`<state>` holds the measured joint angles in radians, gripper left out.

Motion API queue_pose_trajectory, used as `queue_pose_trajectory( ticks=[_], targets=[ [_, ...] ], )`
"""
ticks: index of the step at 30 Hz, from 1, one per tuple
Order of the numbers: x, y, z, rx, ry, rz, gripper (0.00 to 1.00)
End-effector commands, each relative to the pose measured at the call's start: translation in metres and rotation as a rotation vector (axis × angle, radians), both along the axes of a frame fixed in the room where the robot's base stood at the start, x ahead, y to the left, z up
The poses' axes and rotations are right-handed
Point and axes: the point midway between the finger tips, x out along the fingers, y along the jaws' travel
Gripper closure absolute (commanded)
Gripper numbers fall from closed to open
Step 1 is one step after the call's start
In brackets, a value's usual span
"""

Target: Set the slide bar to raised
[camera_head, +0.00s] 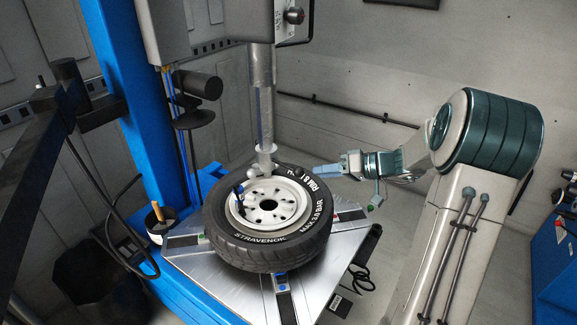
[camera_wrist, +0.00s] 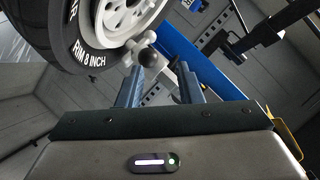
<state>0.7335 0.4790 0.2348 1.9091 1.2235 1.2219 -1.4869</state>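The slide bar (camera_head: 262,95) is a vertical grey metal bar that comes down from the machine's upper arm. Its lower end, with a light grey mount head (camera_head: 264,160), is low at the wheel's rim; I cannot tell whether they touch. My gripper (camera_head: 318,171) is just right of the wheel, its blue fingers pointing left toward the head. In the wrist view my gripper (camera_wrist: 158,82) is open and empty. A black ball knob (camera_wrist: 151,57) on a light grey part shows beyond the gap between the fingertips, apart from them.
The tyre (camera_head: 268,246) on its white rim (camera_head: 290,208) lies flat on the metal turntable (camera_head: 193,262). A control box with a dark knob (camera_head: 294,15) is beside the slide bar's top. A blue column (camera_head: 135,90) stands left. A blue cabinet (camera_head: 560,255) is at far right.

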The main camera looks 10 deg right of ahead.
Motion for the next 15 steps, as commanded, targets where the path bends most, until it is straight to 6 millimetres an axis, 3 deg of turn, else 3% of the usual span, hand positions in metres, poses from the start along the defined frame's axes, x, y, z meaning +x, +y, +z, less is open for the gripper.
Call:
queue_pose_trajectory(
  ticks=[3, 7, 15],
  targets=[
    [0.012, -0.018, 0.000, 0.035, -0.068, -0.034, 0.67],
    [0.018, -0.022, -0.001, 0.046, -0.098, -0.047, 0.67],
    [0.040, 0.012, -0.011, 0.047, -0.098, -0.043, 0.67]
  ],
)
